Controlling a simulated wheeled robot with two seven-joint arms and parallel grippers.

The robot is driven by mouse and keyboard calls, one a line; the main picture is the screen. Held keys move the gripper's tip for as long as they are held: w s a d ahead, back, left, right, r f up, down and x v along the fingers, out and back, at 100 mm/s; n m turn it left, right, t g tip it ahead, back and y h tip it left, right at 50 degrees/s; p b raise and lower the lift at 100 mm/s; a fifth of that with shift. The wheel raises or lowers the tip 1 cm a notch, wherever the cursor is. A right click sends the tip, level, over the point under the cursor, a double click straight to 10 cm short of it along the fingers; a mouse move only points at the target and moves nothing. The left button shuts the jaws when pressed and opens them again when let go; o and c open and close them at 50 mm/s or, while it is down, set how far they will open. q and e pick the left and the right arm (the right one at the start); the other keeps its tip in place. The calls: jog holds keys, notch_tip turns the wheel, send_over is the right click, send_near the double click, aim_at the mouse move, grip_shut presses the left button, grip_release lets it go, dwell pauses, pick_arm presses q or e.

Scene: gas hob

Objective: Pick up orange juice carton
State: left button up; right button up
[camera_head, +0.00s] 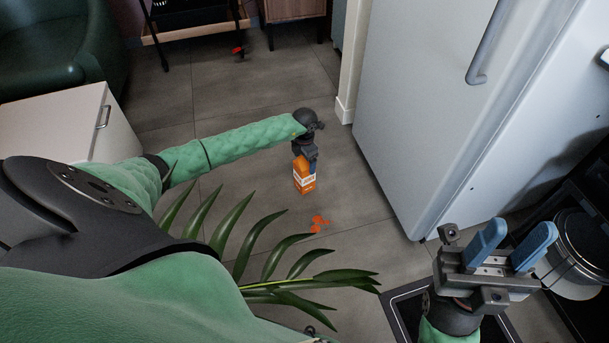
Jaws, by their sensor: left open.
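The orange juice carton (304,181) is a small orange box with a white band. It shows near the middle of the view, over the grey floor tiles, and looks roughly upright. My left gripper (309,163) is at the carton's top, pointing down, with a blue finger visible along its right upper side. The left gripper is open; its other finger is hard to make out, and I cannot tell whether it touches the carton. My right gripper (513,246) is at the lower right, open and empty, its two blue fingers apart.
A white fridge (440,110) stands on the right. A pot (578,255) is at the right edge. Plant leaves (270,260) spread below my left arm. Red-orange scraps (319,223) lie on the floor (350,190). A white cabinet (60,125) is at left.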

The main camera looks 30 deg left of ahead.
pick_arm(q)
grip_shut()
dwell(0.4)
jog(key=shift+r, duration=0.15)
